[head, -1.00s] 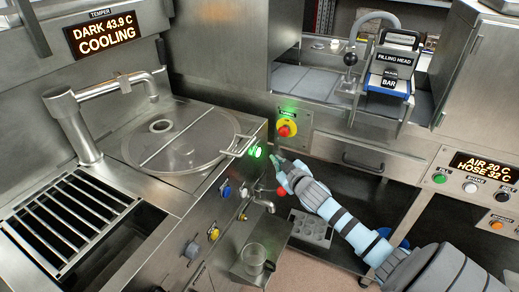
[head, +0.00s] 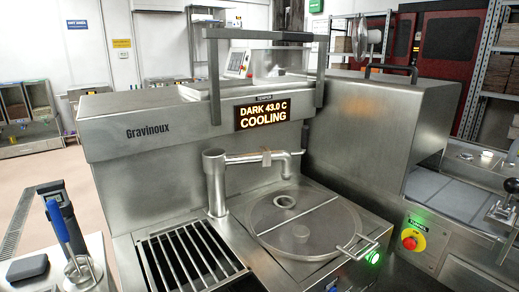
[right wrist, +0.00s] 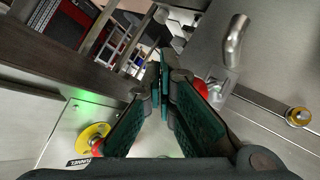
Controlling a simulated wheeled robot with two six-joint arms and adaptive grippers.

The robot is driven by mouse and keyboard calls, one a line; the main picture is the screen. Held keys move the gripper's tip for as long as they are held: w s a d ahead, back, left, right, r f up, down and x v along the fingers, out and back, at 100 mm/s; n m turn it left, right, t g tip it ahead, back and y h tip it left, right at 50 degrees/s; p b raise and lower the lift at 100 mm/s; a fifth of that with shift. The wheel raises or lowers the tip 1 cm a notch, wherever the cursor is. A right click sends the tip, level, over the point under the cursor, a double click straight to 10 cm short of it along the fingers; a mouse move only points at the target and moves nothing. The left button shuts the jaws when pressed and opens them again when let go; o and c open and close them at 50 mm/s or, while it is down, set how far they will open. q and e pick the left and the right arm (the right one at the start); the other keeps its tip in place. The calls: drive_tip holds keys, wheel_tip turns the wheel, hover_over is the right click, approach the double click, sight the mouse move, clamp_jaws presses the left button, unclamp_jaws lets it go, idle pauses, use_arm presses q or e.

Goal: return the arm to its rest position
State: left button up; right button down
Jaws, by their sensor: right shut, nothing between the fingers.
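My right gripper (right wrist: 160,80) shows only in the right wrist view. Its green-padded fingers are shut with their tips together and nothing between them. The tips are in front of the steel machine fronts, with a red and yellow button (right wrist: 92,138) at lower left and a red knob (right wrist: 201,88) partly hidden behind the right finger. Neither arm is in the head view, so the right arm's overall pose is hidden. My left gripper is not in view.
The tempering machine (head: 150,135) has a "COOLING" display (head: 262,114) reading 43.0 C, a spout (head: 215,180), a grate (head: 185,255) and a round lid (head: 300,222). A green light (head: 373,257) glows at its front. A steel hood (head: 385,115) stands to the right.

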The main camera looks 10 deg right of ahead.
drive_tip(key=s+a+f+g, duration=0.2)
drive_tip(key=s+f+g, duration=0.2)
drive_tip(key=s+f, duration=0.9)
drive_tip(key=s+a+f+g+y, duration=0.1)
drive_tip(key=s+a+f+g, duration=0.1)
drive_tip(key=s+a+f, duration=0.3)
drive_tip(key=s+a+f+m+g+y, duration=0.1)
drive_tip(key=s+a+f, duration=0.5)
drive_tip(key=s, duration=0.7)
drive_tip(key=s+a+f+m+g+y, duration=0.1)
drive_tip(key=s+a+f+g, duration=0.2)
drive_tip(key=s+a+f, duration=0.3)
drive_tip(key=s+a, duration=0.2)
drive_tip(key=s, duration=0.1)
drive_tip(key=shift+a+y+p, duration=0.3)
drive_tip(key=shift+a, duration=0.05)
